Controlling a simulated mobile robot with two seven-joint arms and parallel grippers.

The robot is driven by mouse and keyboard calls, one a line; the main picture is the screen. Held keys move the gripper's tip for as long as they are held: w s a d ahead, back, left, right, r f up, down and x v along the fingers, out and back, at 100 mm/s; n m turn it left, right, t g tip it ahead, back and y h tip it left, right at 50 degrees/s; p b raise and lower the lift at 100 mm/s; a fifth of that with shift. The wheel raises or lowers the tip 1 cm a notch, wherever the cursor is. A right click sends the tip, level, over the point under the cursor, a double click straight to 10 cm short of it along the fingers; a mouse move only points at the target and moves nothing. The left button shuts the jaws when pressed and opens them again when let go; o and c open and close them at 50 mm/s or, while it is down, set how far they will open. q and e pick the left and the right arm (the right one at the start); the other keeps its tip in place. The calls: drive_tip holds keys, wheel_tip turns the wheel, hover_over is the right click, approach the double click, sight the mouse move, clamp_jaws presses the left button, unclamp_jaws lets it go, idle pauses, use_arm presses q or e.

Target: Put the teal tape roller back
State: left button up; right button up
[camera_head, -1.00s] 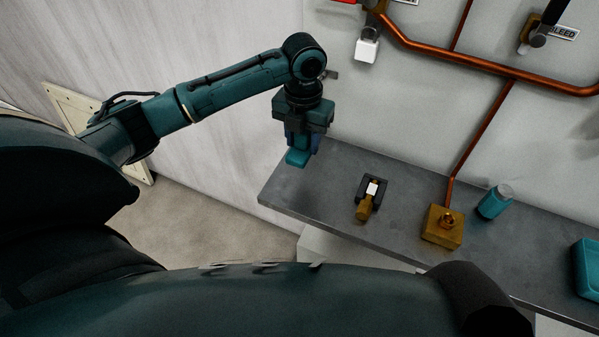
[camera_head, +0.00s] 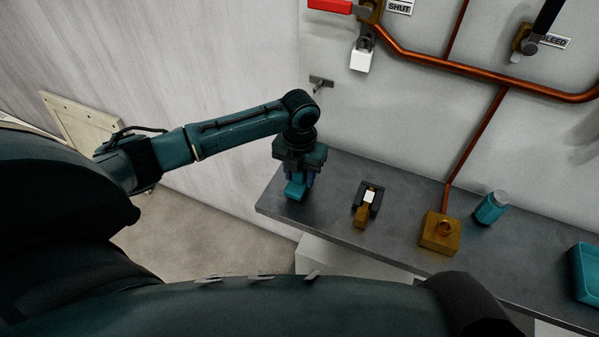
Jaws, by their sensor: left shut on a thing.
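The teal tape roller (camera_head: 296,187) is between the fingers of my left gripper (camera_head: 299,183), which is shut on it. The gripper points down over the left end of the grey shelf (camera_head: 330,214). The roller is low, close to the shelf top; I cannot tell whether it touches. Much of the roller is hidden by the gripper. My right gripper is not in view.
On the shelf to the right are a black holder with a brass-coloured piece (camera_head: 367,203), a brass block (camera_head: 440,232), a teal bottle (camera_head: 490,207) and a teal tray (camera_head: 585,272). A wall hook (camera_head: 319,84), a white padlock (camera_head: 361,60) and copper pipes (camera_head: 480,72) are behind.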

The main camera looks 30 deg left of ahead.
use_arm(q)
drive_tip(key=o, duration=1.1)
drive_tip(key=shift+c, duration=0.2)
wheel_tip(320, 180, up, 12)
drive_tip(key=shift+r, duration=0.15)
